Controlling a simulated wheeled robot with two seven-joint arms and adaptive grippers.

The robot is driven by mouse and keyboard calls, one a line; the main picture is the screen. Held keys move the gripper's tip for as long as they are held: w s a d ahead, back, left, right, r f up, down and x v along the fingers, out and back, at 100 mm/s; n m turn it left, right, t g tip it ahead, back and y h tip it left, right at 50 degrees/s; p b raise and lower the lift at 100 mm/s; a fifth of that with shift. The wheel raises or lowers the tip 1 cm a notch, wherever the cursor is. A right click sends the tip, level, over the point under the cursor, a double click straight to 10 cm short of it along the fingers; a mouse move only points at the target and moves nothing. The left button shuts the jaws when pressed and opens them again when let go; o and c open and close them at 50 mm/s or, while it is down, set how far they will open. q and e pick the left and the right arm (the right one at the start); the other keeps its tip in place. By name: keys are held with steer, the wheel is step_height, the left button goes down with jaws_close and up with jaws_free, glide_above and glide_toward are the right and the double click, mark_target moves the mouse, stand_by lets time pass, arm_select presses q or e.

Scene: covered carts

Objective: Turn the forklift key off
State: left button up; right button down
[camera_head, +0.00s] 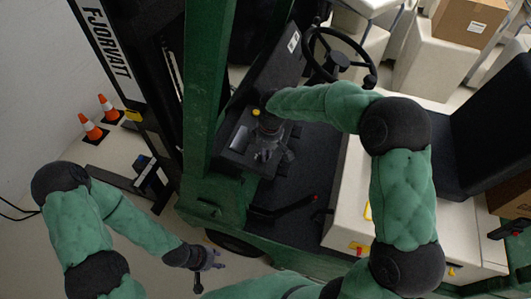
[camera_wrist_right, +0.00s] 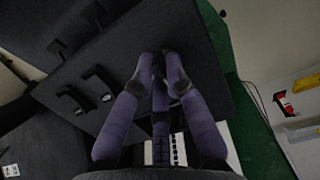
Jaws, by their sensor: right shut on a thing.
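The forklift's dark console panel (camera_head: 238,140) is left of the steering wheel in the head view, and it also shows in the right wrist view (camera_wrist_right: 185,25). My right gripper (camera_head: 264,156) is down at this panel. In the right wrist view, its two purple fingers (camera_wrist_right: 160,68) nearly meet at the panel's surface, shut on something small. The key itself is not distinguishable; the fingertips hide what lies between them. My left gripper (camera_head: 209,268) hangs open and empty low in the head view, away from the console.
Two black levers (camera_wrist_right: 88,88) stand left of the fingers in the right wrist view. The steering wheel (camera_head: 338,57) and black seat (camera_head: 480,130) are near my right arm. The green mast post (camera_head: 207,90) stands left of the console. Traffic cones (camera_head: 92,128) stand on the floor.

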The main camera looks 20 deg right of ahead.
steer(key=c, duration=1.2)
jaws_free()
steer(key=shift+c, duration=0.2)
steer(key=shift+r, duration=0.1)
step_height(320, 180, up, 12)
steer(key=shift+s+d, duration=0.35)
steer(key=shift+d, duration=0.1)
